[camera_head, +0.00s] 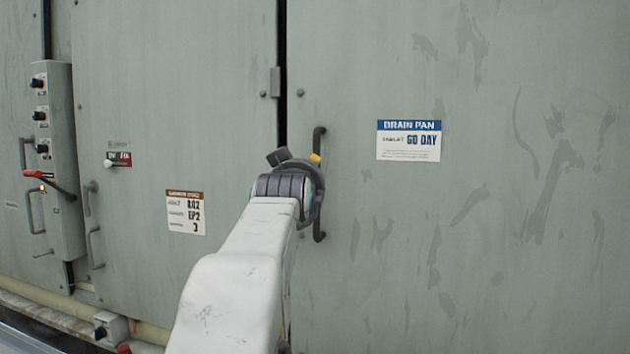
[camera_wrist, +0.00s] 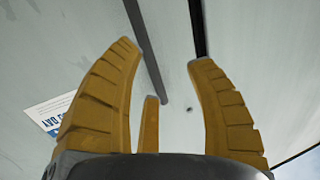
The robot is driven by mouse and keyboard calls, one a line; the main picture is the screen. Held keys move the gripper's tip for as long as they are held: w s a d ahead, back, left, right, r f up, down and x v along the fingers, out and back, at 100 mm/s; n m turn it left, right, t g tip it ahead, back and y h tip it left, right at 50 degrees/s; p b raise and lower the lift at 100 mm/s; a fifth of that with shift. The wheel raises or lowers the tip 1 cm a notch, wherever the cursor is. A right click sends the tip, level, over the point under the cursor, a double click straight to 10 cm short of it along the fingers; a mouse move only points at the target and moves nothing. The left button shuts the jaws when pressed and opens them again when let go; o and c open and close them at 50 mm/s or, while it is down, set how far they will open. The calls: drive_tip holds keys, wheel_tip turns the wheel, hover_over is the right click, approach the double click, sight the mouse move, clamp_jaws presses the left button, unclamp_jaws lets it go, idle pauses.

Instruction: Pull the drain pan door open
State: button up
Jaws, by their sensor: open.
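The drain pan door (camera_head: 480,240) is the large grey-green panel on the right in the head view, shut flush with its neighbour along a dark seam. Its dark vertical handle (camera_head: 319,236) is partly hidden behind my arm and gripper (camera_head: 315,158). In the wrist view my gripper (camera_wrist: 165,55) is open, its yellow fingers spread. The handle (camera_wrist: 144,45) runs between the fingertips there, and the door (camera_wrist: 60,40) fills the left side. I cannot tell whether any finger touches the handle.
The drain pan label (camera_head: 408,140) is on the door right of the handle. Left are another panel (camera_head: 180,90) with handles, a tag (camera_head: 186,212) and a switch plate (camera_head: 118,160), then a control box (camera_head: 58,130) with knobs and a red lever. A pipe (camera_head: 150,333) runs low left.

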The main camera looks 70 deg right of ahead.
drive_tip(key=d+r+p, duration=0.1)
drive_tip(key=d+p, duration=0.1)
drive_tip(key=d, duration=0.6)
drive_tip(key=shift+s+h+p, duration=0.2)
drive_tip(key=shift+h+p, duration=0.1)
drive_tip(key=shift+c, duration=0.4)
clamp_jaws()
